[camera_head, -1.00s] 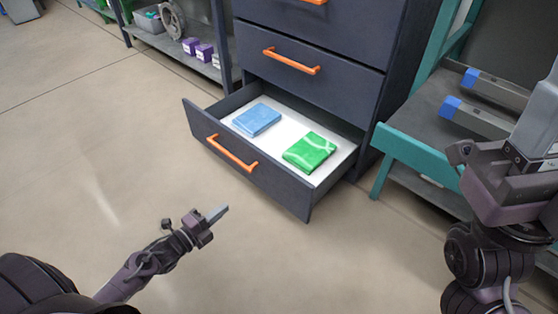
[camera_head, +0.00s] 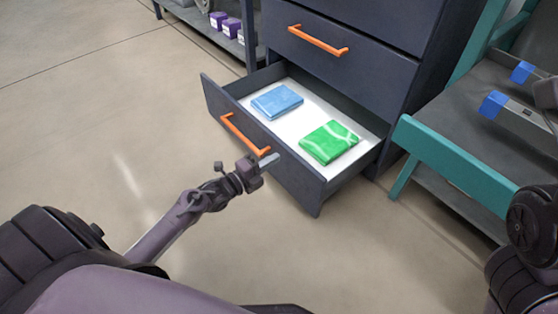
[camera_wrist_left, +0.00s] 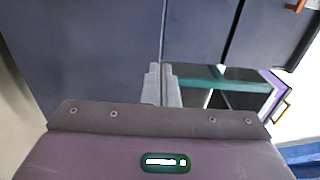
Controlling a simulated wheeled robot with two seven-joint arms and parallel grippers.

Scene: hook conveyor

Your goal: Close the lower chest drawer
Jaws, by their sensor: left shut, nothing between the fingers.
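The lower drawer (camera_head: 290,172) of the dark chest (camera_head: 350,65) is pulled out. Its front has an orange handle (camera_head: 243,134). Inside, on the white bottom, lie a blue folded packet (camera_head: 277,101) and a green one (camera_head: 329,142). My left gripper (camera_head: 268,160) is shut and empty, its tip in front of the drawer front, just right of the handle. I cannot tell whether it touches. In the left wrist view the shut fingers (camera_wrist_left: 162,86) point at dark panels. My right gripper is not in view; only parts of my right arm show at the right edge.
A teal-framed bench (camera_head: 455,150) with blue-ended bars stands close to the chest's right. A shelf with purple boxes (camera_head: 230,27) is at the back left. The floor (camera_head: 100,120) left of the drawer is clear. Another closed drawer with an orange handle (camera_head: 318,40) is above.

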